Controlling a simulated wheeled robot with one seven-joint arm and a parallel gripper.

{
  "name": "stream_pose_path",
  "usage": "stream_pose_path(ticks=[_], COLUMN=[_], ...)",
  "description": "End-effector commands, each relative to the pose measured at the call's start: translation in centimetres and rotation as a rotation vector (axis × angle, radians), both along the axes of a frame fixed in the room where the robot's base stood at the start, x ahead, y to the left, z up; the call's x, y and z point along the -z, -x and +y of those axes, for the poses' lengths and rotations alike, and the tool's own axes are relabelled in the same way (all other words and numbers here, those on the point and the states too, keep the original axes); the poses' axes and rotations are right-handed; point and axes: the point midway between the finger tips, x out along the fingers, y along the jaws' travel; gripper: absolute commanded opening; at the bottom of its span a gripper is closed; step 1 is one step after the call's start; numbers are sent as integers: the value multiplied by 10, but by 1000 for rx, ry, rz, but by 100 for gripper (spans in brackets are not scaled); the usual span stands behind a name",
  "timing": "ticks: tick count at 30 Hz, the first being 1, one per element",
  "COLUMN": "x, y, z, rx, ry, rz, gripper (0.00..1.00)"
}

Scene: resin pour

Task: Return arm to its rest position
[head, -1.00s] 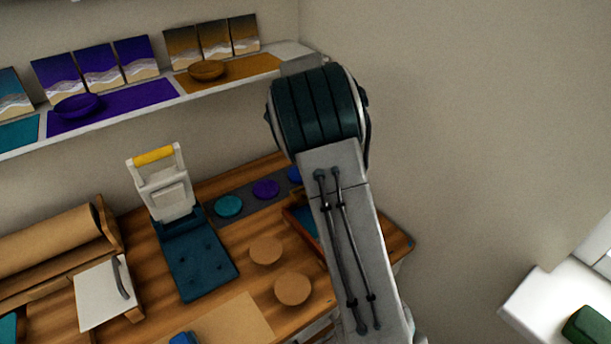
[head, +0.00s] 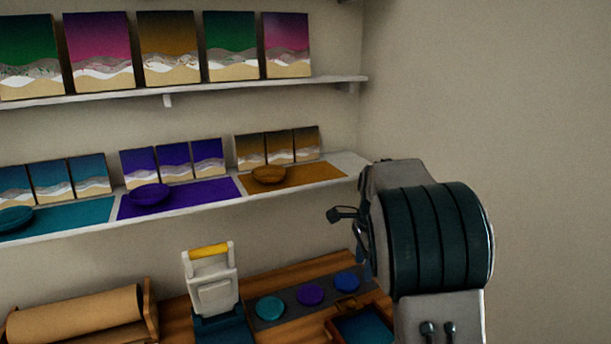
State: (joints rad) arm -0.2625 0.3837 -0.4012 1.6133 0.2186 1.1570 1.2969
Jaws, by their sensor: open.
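My arm stands at the right of the head view, with a big dark ribbed joint and a grey link below it. My gripper (head: 348,226) shows only in part, as small dark pieces sticking out to the left of that joint. It looks open, with nothing seen between its fingers. Most of it is hidden behind my own arm. It is in front of the wall, below the right end of the lower shelf (head: 345,162) and above the workbench (head: 315,270).
The bench holds a press with a yellow handle (head: 209,251), a brown roll (head: 75,320), teal (head: 270,308), purple (head: 310,294) and blue (head: 346,281) discs, and a framed tray (head: 362,328). Shelves with pictures and bowls line the wall. The wall at right is bare.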

Motion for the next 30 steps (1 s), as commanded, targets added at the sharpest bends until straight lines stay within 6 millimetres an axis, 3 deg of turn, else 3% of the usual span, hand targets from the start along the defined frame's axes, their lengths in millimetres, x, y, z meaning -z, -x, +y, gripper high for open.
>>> stream_pose_path(ticks=[6,15,24,30], x=[-22,-36,-30,-18], y=[57,136,216,259], z=[-1,3,9,11], rx=[-277,-682,-1098,-1336], ry=[-25,6,111,199], rz=[-58,-146,-212,-225], gripper=[47,47,47,47])
